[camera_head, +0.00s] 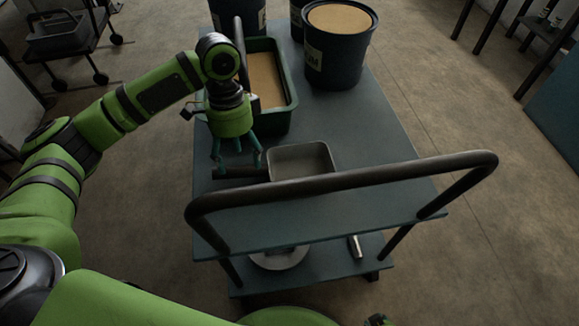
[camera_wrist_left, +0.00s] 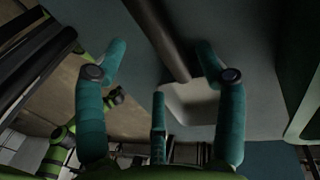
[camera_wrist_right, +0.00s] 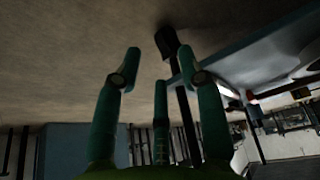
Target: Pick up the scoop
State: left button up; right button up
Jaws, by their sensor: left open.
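The scoop shows in the head view as a grey square pan (camera_head: 300,160) with a dark handle (camera_head: 240,172) pointing left. It lies on the cart top near the push bar. My left gripper (camera_head: 237,158) is open, its fingers pointing down over the handle. In the left wrist view the handle (camera_wrist_left: 158,38) runs between the spread fingers of the left gripper (camera_wrist_left: 160,62) to the pale pan (camera_wrist_left: 190,102). Whether a finger touches it I cannot tell. My right gripper (camera_wrist_right: 163,66) is open and empty in the right wrist view, away from the scoop.
A green bin (camera_head: 292,110) with tan contents stands behind the scoop. A dark bucket (camera_head: 337,62) of tan material stands at the back. The cart's push bar (camera_head: 350,178) arches across the front. The cart top (camera_head: 385,130) is clear at right.

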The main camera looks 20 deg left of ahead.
aim_at(240, 169)
pick_arm(q)
jog(key=f, duration=0.3)
jog(key=s+f+b, duration=0.1)
jog(key=f, duration=0.2)
jog(key=shift+r, duration=0.15)
jog(key=c, duration=1.4)
